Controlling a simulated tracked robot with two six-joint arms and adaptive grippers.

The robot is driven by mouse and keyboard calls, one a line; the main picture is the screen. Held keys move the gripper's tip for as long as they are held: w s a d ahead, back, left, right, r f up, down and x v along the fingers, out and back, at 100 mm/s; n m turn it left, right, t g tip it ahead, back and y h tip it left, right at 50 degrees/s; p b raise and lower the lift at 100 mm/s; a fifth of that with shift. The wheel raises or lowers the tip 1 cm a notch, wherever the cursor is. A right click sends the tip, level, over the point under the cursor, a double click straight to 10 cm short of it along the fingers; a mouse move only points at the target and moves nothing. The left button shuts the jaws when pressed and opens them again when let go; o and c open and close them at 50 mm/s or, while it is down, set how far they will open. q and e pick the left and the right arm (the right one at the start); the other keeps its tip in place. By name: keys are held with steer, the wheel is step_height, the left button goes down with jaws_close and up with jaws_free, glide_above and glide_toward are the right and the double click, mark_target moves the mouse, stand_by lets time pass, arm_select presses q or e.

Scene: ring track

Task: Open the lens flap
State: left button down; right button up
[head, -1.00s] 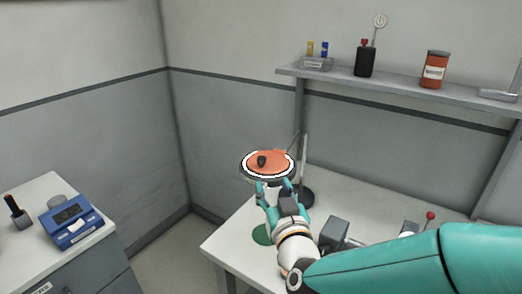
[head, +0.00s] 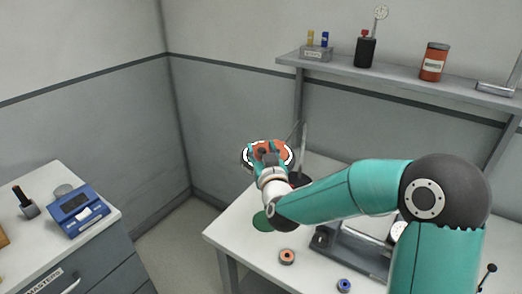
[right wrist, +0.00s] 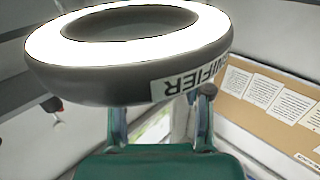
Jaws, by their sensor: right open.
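The magnifier lamp (head: 247,164) stands at the left end of the white bench, with a lit white ring. Its orange lens flap (head: 284,148) lies over the lens and looks closed; my gripper hides part of it. My right gripper (head: 262,148) is open and overlaps the flap and the ring's front in the head view. I cannot tell whether it touches the flap. In the right wrist view, the glowing ring and its dark rim (right wrist: 95,90), with a partly readable label, fill the top. The two fingers (right wrist: 160,112) are apart below it. My left gripper is out of view.
The bench (head: 245,235) holds a green disc (head: 262,221), an orange-brown spool (head: 287,256) and a blue spool (head: 344,286). A wall shelf (head: 390,78) with bottles and a jar runs behind. A blue device (head: 78,211) sits on the left cabinet.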

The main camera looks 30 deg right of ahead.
jaws_close()
steer(key=shift+d, duration=0.15)
